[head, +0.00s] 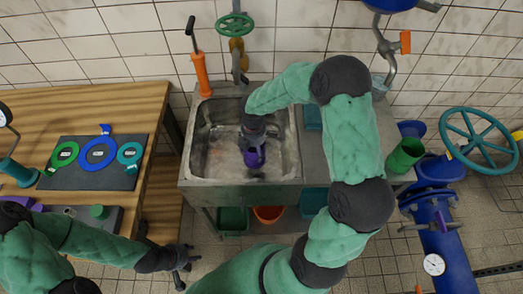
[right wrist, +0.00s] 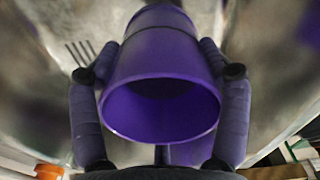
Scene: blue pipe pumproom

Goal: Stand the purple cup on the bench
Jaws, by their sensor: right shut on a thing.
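The purple cup (head: 254,157) is held over the metal sink (head: 190,165). My right gripper (head: 252,146) is shut on it, with my arm reaching in from the right. In the right wrist view the cup (right wrist: 165,85) sits between both fingers, its open mouth facing the camera. I cannot tell whether it touches the sink floor. The wooden bench (head: 120,98) is at the left. My left gripper (head: 187,266) is low in the head view, in front of the bench's right side, and looks open and empty.
On the bench, a dark mat (head: 80,180) carries green, blue and teal rings. A fork (right wrist: 80,52) shows in the right wrist view. Blue pipework (head: 440,215) stands at the right.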

